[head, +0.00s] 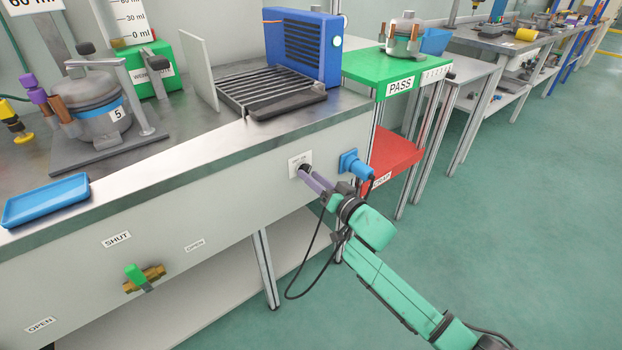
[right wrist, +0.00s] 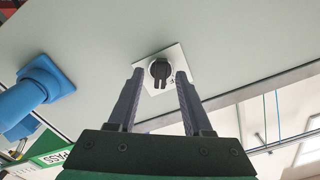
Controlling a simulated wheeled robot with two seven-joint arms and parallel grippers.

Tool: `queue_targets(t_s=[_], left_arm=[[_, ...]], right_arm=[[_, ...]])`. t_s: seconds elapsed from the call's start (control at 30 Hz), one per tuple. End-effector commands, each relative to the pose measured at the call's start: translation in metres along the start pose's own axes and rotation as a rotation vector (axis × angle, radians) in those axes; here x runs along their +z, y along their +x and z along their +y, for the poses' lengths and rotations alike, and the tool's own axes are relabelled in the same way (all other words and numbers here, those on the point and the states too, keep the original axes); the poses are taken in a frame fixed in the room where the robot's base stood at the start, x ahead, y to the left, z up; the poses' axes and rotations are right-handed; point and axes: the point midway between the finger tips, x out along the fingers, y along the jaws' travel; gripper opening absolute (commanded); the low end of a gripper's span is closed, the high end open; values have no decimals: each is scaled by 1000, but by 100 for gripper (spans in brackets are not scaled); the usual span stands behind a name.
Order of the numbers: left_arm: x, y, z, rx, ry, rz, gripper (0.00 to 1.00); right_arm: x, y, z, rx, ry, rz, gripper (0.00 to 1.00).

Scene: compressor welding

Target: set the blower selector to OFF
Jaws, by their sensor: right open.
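The blower selector is a black knob (right wrist: 160,69) on a small white plate (right wrist: 172,60) on the bench's front panel. In the head view the plate (head: 296,161) shows at the panel's right part, and the gripper partly covers the knob. My right gripper (head: 305,171) points at the plate. In the right wrist view its two fingers (right wrist: 159,76) are open, one on each side of the knob, with gaps visible. I cannot tell how the knob's depth compares with the fingertips. The plate's lettering is too small to read. The blue blower (head: 305,45) stands on the bench. My left gripper is not in view.
A blue socket (head: 350,164) with a plug and cable sits just right of the selector; it also shows in the wrist view (right wrist: 42,88). A green-handled valve (head: 137,275) is lower left on the panel. A green PASS shelf (head: 432,72) and red shelf (head: 395,155) stand right.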

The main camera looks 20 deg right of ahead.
Motion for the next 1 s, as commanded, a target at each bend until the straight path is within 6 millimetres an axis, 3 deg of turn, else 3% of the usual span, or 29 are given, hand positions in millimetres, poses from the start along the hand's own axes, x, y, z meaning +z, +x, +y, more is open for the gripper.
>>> queue_targets(t_s=[0.1, 0.33, 0.47, 1.0], left_arm=[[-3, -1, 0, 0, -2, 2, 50], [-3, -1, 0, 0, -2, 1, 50], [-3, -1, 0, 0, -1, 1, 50], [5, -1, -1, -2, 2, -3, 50]], right_arm=[[0, 9, 0, 0, 0, 0, 50], [0, 10, 0, 0, 0, 0, 50], [0, 10, 0, 0, 0, 0, 0], [-1, 9, -1, 0, -81, 0, 0]])
